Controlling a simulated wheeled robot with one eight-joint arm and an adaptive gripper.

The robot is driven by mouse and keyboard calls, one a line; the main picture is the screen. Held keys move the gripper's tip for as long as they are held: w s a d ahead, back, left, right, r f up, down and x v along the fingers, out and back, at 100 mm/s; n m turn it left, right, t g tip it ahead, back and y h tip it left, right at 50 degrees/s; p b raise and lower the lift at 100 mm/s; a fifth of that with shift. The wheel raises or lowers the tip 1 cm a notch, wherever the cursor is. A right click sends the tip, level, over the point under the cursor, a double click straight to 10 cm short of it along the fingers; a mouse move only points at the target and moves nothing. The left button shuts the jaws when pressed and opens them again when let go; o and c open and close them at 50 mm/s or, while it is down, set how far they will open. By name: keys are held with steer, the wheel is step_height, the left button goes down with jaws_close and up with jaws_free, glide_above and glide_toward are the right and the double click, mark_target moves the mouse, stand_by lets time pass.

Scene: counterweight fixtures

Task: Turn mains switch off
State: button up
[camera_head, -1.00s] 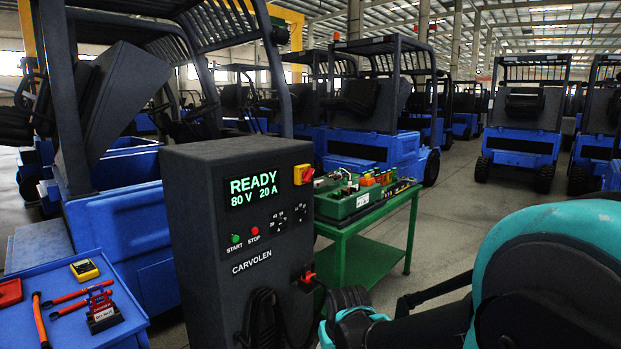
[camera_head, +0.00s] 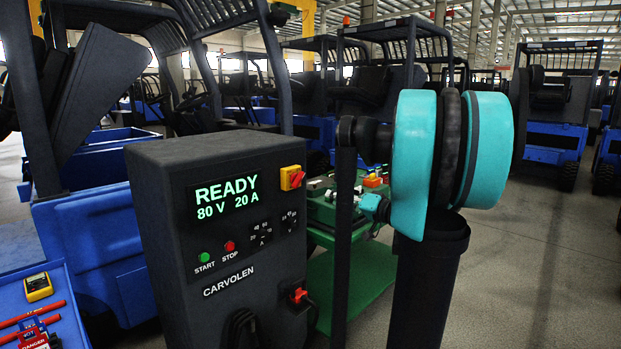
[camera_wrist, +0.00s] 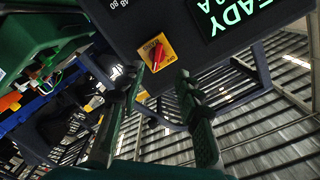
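The mains switch (camera_head: 292,177) is a red rotary knob on a yellow plate at the upper right of the dark charger's (camera_head: 160,215) front. The charger's display (camera_head: 227,197) glows "READY 80 V 20 A" in green. In the wrist view the switch (camera_wrist: 157,52) appears just beyond my fingertips, with its red handle slanted on the plate. My gripper (camera_wrist: 157,80) is open, its two dark green fingers either side of the line to the knob. Nothing is between the fingers, and the knob seems clear of them.
Green start (camera_head: 204,257) and red stop (camera_head: 229,246) buttons and a red plug (camera_head: 298,295) are on the charger's front. A green bench (camera_head: 365,275) stands behind it. A blue tool cart (camera_head: 72,330) is at lower left. Blue forklifts stand around; grey floor at right is clear.

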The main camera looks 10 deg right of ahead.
steer(key=w+d+r, duration=0.1)
steer(key=d, duration=0.1)
glide_toward(301, 180)
steer(key=shift+t, duration=0.4)
steer(key=x, duration=0.8)
steer(key=shift+w+a+f, duration=0.25)
steer(key=shift+a+f, duration=0.1)
steer(key=shift+a, duration=0.05)
jaws_close()
